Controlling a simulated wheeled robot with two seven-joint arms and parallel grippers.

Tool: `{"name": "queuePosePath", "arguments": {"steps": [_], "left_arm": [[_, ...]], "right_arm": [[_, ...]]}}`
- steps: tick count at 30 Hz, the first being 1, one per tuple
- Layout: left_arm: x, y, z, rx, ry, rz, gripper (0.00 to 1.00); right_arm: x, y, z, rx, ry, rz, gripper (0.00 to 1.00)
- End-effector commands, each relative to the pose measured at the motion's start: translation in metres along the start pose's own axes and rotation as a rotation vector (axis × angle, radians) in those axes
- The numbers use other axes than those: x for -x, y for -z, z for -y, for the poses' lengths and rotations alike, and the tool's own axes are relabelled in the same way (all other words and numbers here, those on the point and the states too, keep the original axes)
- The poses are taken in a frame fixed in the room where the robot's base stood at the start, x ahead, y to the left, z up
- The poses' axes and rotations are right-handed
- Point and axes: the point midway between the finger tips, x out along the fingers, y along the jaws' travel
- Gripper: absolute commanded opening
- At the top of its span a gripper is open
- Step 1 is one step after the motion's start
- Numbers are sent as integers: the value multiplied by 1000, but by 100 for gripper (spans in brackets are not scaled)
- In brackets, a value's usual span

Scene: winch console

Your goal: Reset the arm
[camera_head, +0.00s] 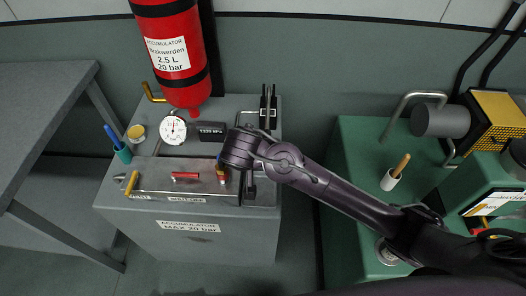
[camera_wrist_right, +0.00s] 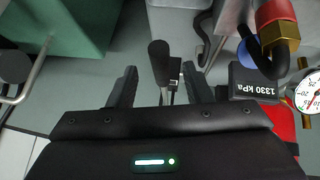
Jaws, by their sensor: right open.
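My right arm comes in from the right in the head view, and its gripper (camera_head: 246,188) points down over the right part of the grey console (camera_head: 225,240). In the right wrist view the gripper (camera_wrist_right: 162,80) is open. A black-handled lever (camera_wrist_right: 160,62) stands between its two fingers, with a visible gap on both sides. In the head view my wrist largely hides this lever. A pressure display (camera_wrist_right: 254,86) reads 1330 kPa beside a round gauge (camera_wrist_right: 308,93). My left gripper is not in view.
A red accumulator bottle (camera_head: 175,45) hangs over the console's back. A green cabinet (camera_head: 362,160) stands to the right, a grey table (camera_head: 40,105) to the left.

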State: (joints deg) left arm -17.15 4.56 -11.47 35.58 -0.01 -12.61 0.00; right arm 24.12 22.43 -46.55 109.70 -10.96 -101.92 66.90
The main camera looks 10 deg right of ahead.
Motion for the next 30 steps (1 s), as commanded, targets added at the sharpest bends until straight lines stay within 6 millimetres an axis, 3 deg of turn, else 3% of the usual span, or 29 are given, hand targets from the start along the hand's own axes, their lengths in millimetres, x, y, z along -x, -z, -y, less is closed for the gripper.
{"name": "queuePosePath", "arguments": {"steps": [14,21,30], "left_arm": [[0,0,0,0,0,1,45],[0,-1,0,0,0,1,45],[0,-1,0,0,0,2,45]], "right_arm": [[1,-6,1,12,17,15,45],[18,-57,0,117,194,139,45],[31,-110,-53,225,345,211,45]]}}
